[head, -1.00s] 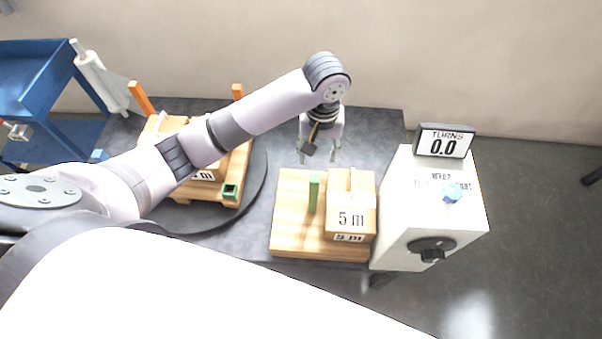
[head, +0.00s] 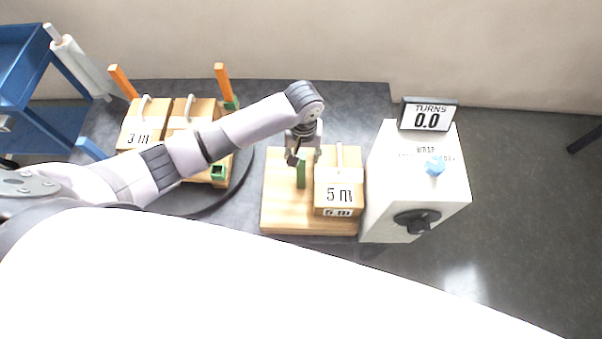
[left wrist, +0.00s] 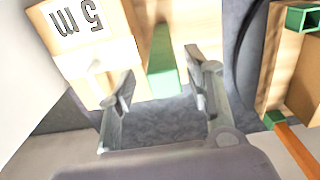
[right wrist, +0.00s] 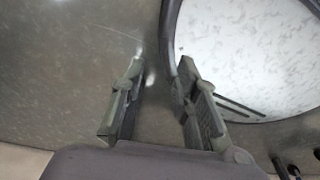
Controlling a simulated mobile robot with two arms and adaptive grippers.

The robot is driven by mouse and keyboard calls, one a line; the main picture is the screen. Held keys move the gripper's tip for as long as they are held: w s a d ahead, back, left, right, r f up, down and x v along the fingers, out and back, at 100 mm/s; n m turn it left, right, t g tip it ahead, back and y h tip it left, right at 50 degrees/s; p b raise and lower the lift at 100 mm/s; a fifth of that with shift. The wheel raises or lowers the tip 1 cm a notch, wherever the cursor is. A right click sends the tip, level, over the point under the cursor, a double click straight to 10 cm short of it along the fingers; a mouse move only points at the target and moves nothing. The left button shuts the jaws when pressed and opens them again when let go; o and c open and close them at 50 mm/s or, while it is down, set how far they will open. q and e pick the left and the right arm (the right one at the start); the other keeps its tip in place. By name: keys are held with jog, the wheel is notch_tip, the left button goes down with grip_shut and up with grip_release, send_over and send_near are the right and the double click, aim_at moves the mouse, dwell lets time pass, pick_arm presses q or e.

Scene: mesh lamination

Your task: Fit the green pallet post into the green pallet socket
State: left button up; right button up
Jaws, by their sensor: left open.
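The green pallet post (head: 301,174) stands upright on a wooden board (head: 281,210), left of the 5 m box. My left gripper (head: 304,156) is over the post's upper end. In the left wrist view the left gripper (left wrist: 160,78) is open, with the green post (left wrist: 162,68) showing between its fingers; I cannot tell whether they touch it. The green pallet socket (head: 218,172) is an empty square sleeve at the pallet's near right corner, and also shows in the left wrist view (left wrist: 303,17). My right gripper (right wrist: 160,80) is open and empty, away from these things.
The 5 m box (head: 339,191) is close right of the post. A white control box (head: 417,190) with a dial stands beyond it. The pallet carries handled boxes (head: 143,128) and orange posts (head: 223,83) on a dark turntable (head: 240,178).

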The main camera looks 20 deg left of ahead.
aim_at(301, 171)
pick_arm(q)
jog(key=f, duration=0.5)
jog(key=shift+s+a, duration=0.2)
jog(key=shift+c, duration=0.2)
grip_shut()
dwell(0.5)
